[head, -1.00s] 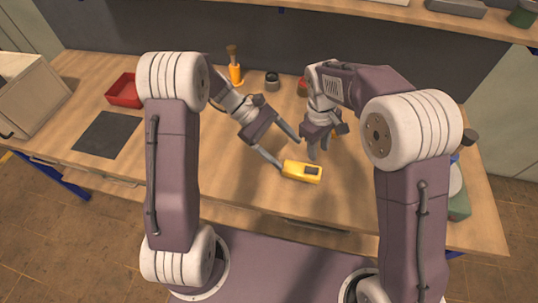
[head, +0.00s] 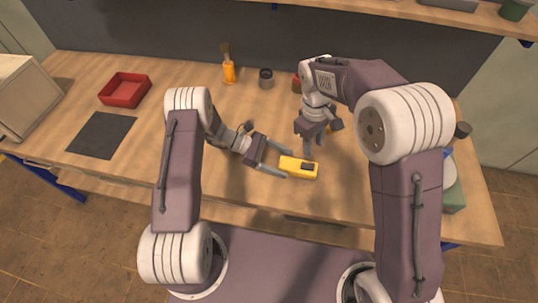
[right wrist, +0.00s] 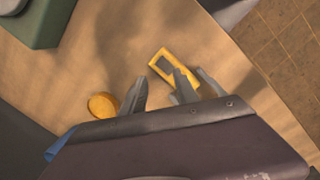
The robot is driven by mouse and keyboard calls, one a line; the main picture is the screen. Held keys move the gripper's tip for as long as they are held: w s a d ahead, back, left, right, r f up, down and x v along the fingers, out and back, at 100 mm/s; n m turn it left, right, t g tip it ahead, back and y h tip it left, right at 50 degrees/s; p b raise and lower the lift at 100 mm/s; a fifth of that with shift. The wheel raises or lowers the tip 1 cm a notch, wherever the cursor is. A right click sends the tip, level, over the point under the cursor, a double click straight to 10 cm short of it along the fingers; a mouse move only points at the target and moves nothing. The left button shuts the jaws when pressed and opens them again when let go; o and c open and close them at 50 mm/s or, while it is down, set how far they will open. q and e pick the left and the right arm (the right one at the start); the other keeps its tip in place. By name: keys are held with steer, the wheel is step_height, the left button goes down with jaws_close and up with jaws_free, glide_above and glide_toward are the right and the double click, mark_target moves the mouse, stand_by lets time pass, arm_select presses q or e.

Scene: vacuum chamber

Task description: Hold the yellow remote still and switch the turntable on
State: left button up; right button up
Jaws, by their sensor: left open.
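The yellow remote (head: 309,173) lies on the workbench near its front edge, its dark panel toward the right end. In the right wrist view the remote (right wrist: 158,54) is partly hidden by fingers. My left gripper (head: 285,162) is open, its fingertips at the remote's left end, one on the far side and one on the near side; I cannot tell whether they touch. My right gripper (head: 307,147) points down just behind the remote, fingers apart and empty. A green block with a pale rounded part (head: 453,184) sits at the right; I cannot tell whether it is the turntable.
A round orange-yellow piece (right wrist: 103,105) lies beside my right gripper. A red tray (head: 125,90), dark mat (head: 101,136), orange-handled brush (head: 229,72) and dark cup (head: 266,79) stand farther off. A shelf (head: 400,15) runs along the back. The bench left of the remote is largely clear.

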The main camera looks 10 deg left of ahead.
arm_select(q)
steer(key=shift+x, duration=1.1)
steer(key=c, duration=1.3)
jaws_close()
arm_select(e)
steer(key=shift+c, duration=0.6)
steer(key=c, duration=0.5)
steer(key=shift+n, duration=0.7)
jaws_close()
steer(key=shift+a+r+n, duration=0.1)
steer(key=shift+r+n, duration=0.75)
steer(key=shift+n, duration=3.1)
steer(key=shift+a+r+n, duration=0.1)
steer(key=shift+r+n, duration=0.8)
steer(key=shift+n, duration=3)
steer(key=shift+a+r+n, duration=0.1)
steer(key=shift+r+n, duration=0.75)
steer(key=shift+n, duration=3.1)
